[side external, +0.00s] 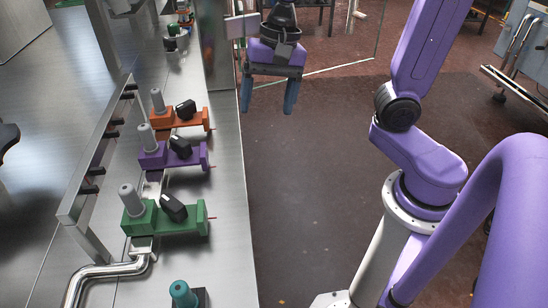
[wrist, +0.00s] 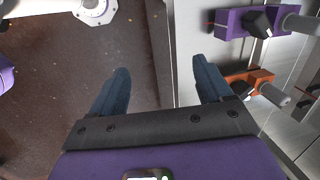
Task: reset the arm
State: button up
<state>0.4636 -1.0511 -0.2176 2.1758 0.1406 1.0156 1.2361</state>
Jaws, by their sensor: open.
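My gripper (side external: 268,95) is purple and black with two blue fingers. In the side view it hangs at the top centre, pointing down beside the right edge of the steel counter (side external: 226,200). Its fingers are spread apart with nothing between them. In the wrist view my gripper (wrist: 161,88) is also open and empty, with the counter edge and brown floor beyond the fingers. It touches no object that I can see.
An orange fixture (side external: 190,119), a purple fixture (side external: 185,158) and a green fixture (side external: 175,221) stand in a row on the counter, left of my gripper. A teal knob (side external: 182,294) is at the near end. A steel rail (side external: 85,190) runs along the left.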

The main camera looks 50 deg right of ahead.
jog(key=s+d+f+n+h, duration=0.1)
jog(key=s+d+f+n, duration=0.1)
jog(key=s+n, duration=0.5)
jog(key=s+d+f+n, duration=0.2)
jog(key=s+f+n, duration=0.2)
jog(key=s+n, duration=0.4)
jog(key=n, duration=0.5)
jog(key=shift+s+d+f+n+g+h, duration=0.3)
jog(key=shift+d+f+n+h, duration=0.1)
jog(key=shift+c, duration=0.4)
dwell(0.4)
